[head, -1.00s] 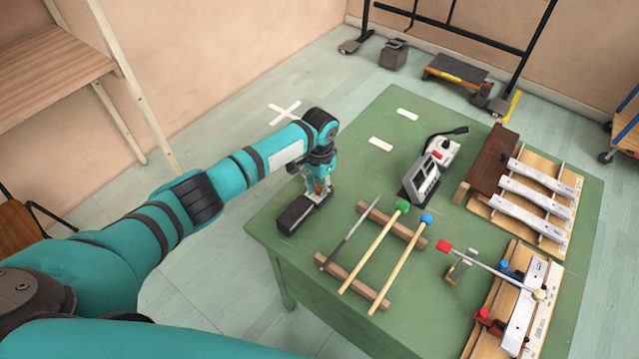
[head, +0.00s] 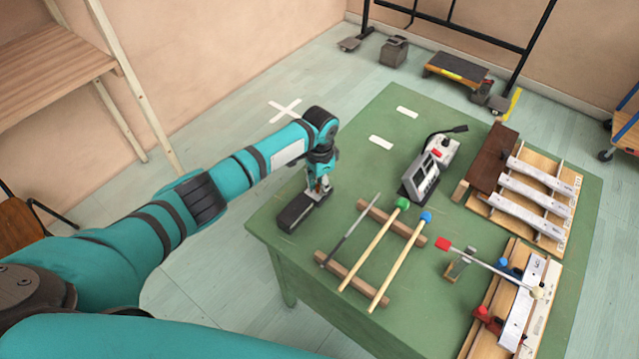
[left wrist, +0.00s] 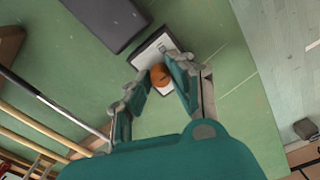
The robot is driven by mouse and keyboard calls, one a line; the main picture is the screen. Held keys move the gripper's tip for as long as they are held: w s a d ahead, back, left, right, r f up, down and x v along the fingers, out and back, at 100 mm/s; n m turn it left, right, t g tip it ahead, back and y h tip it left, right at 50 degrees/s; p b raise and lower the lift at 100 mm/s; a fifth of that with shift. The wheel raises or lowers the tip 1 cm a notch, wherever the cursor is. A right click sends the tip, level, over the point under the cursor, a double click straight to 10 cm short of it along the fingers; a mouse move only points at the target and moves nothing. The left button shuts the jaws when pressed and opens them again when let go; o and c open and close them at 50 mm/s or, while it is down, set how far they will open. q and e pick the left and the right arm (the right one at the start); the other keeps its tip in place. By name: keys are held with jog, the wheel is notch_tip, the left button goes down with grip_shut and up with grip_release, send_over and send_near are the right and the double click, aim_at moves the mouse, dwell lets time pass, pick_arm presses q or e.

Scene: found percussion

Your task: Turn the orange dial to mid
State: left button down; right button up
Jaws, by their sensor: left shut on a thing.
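The orange dial (left wrist: 160,75) sits on a small device with a pale top plate (left wrist: 151,50) and a dark body, which lies near the left edge of the green table (head: 385,110). My left gripper (head: 318,192) points down over the device. In the left wrist view its fingers (left wrist: 163,82) are on either side of the dial, shut on it. The dial's mark and the scale are too small to read. My right gripper is not in view.
Beaters with green (head: 402,205) and blue (head: 425,218) heads and a metal rod (head: 350,230) rest on two wooden bars to the right. A grey meter (head: 421,180) stands behind them. Bar instruments (head: 540,190) fill the table's right side.

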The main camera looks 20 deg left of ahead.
pick_arm(q)
jog(key=c, duration=1.2)
grip_release()
jog(key=shift+o, duration=0.2)
jog(key=shift+r, duration=0.15)
notch_tip(320, 180, up, 12)
